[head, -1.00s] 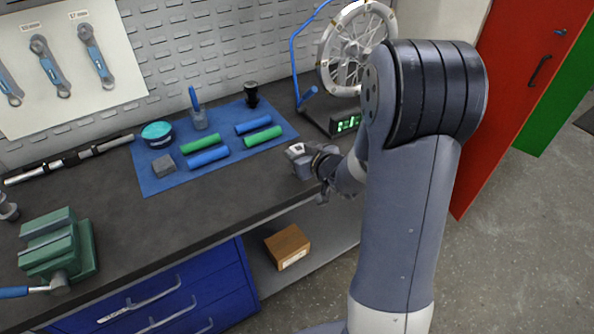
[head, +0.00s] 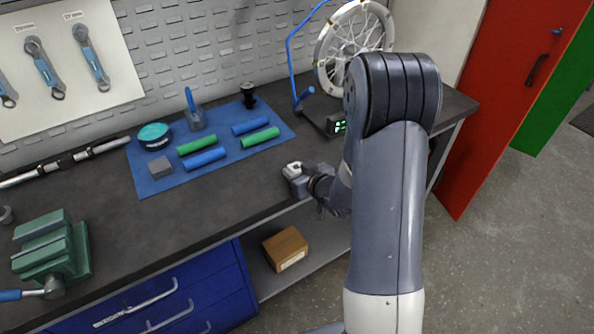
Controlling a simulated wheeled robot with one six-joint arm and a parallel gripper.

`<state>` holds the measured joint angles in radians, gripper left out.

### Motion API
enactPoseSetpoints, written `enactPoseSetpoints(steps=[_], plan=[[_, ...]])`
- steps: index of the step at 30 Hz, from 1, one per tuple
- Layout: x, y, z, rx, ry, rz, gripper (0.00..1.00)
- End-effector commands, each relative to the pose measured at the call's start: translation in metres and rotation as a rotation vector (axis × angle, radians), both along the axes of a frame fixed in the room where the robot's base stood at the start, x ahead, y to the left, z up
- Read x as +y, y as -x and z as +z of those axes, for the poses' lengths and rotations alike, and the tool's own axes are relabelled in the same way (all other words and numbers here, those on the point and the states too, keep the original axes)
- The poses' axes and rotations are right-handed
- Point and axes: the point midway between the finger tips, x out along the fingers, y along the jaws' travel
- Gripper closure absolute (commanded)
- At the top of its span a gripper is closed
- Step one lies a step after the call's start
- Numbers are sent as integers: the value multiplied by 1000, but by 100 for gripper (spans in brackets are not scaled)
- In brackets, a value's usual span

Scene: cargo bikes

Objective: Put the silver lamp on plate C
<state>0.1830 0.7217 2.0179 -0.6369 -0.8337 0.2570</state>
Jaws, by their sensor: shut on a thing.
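My gripper (head: 298,182) is low over the front edge of the grey workbench (head: 225,207), right of the blue mat. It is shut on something. A small grey piece with a pale top shows at its end, but it is too small to tell whether this is the silver lamp. The fingertips are not clear. I see no other thing that I can name as the silver lamp. I cannot make out plate C or any lettered plate.
The blue mat (head: 151,184) holds green and blue rolls, a teal tin (head: 154,135) and a grey block. A wheel on a stand (head: 352,45) is behind my arm. A green vise (head: 50,250) stands at the left. A cardboard box (head: 285,247) sits on the shelf below.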

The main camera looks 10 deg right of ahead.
Motion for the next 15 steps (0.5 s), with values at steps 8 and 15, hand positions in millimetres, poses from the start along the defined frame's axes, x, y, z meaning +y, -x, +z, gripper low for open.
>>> enactPoseSetpoints(steps=[8,15], plan=[[0,0,-1,0,0,0,44],[0,0,-1,0,0,0,42]])
